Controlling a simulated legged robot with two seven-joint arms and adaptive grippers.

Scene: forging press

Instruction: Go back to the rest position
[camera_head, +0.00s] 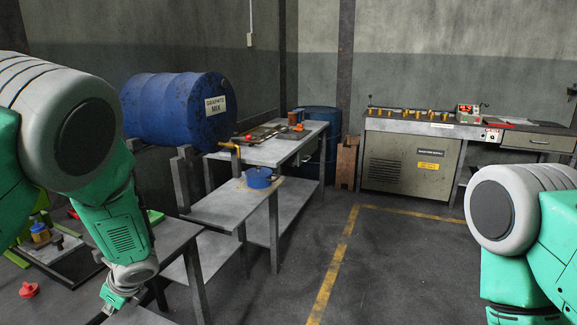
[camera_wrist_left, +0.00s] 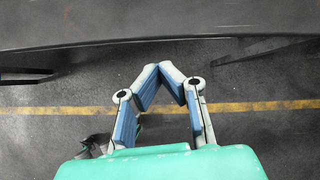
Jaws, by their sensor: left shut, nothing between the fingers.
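My left gripper (camera_head: 111,304) hangs at the lower left of the head view, by the near edge of a grey table (camera_head: 165,240). In the left wrist view, my left gripper (camera_wrist_left: 171,68) has its blue-padded fingers brought together at the tips with nothing between them. A dark edge crosses the floor beyond the fingertips there. My right arm shows at the right of the head view, but its gripper is out of the picture.
A blue drum (camera_head: 180,108) lies on a stand at the left. A blue pot (camera_head: 259,178) stands on a grey shelf. A control cabinet (camera_head: 410,165) stands at the back right. A red object (camera_head: 29,290) is at the lower left. Floor with a yellow line (camera_head: 335,260) is clear.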

